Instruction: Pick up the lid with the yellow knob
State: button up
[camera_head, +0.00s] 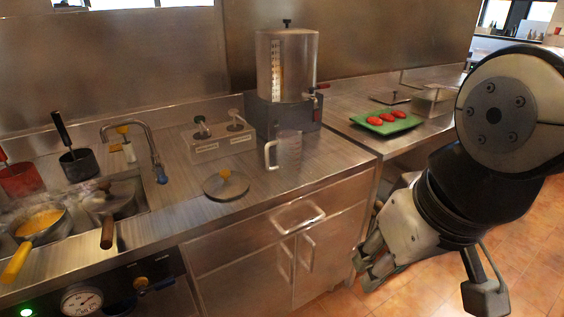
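The lid with the yellow knob (226,185) is a round, dark, flat lid with a paler rim. It lies on the steel counter, left of a clear measuring jug (287,153) and above the cabinet doors. The lid is fully visible and nothing covers it. My gripper (365,265) hangs at the lower right, in front of the counter and over the floor, well apart from the lid. It is seen from the side, so the gap between its fingers is unclear. I see nothing held in it.
Pots, pans and a tap (145,145) crowd the left. A dispenser (287,65) and a condiment box (219,141) stand behind the lid. A green tray (386,123) with red items is at right. The counter's front edge and a handle (298,216) lie near my gripper.

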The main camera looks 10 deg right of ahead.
aim_at(227, 184)
jog(key=u, duration=1.25)
jog(key=z, duration=0.9)
jog(key=i+j+z, duration=0.25)
jog(key=i+j, duration=0.25)
jog(key=i, duration=0.15)
jog(key=i+j+z, duration=0.25)
jog(key=i+j, duration=0.3)
jog(key=j, duration=0.1)
